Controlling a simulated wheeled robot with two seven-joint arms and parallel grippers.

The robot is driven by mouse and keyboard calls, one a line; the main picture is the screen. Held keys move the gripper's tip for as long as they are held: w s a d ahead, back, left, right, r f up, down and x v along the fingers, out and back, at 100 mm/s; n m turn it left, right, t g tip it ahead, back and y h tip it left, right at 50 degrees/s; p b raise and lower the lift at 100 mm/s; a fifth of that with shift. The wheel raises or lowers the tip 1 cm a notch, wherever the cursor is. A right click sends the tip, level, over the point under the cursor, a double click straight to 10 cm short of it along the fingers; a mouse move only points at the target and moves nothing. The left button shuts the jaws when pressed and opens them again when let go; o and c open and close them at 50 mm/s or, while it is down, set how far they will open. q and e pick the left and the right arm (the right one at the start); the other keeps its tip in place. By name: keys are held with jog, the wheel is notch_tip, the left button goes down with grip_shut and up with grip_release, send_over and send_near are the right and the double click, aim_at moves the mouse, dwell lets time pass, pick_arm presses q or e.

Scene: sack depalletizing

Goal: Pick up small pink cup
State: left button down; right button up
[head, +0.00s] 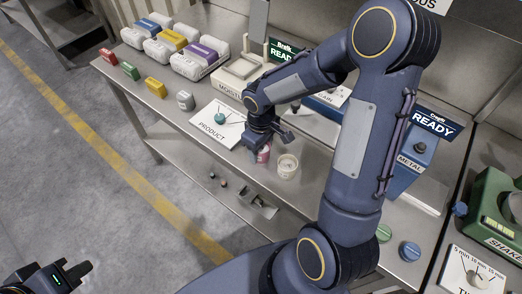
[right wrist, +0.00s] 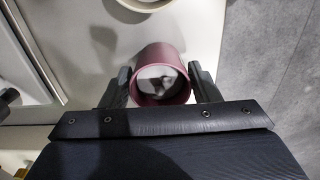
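The small pink cup (head: 263,155) stands on the steel table near its front edge, partly hidden by my right gripper (head: 270,141). In the right wrist view the cup (right wrist: 160,62) shows dark pink with a pale inside.
A white cup (head: 288,166) stands just right of the pink cup. A PRODUCT card (head: 215,134) lies to the left, and a moisture device (head: 232,86) is behind. Sacks (head: 200,57) and small coloured blocks (head: 156,86) are further left.

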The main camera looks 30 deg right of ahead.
jog(key=c, duration=0.6)
jog(key=shift+r, duration=0.15)
jog(key=shift+c, duration=0.2)
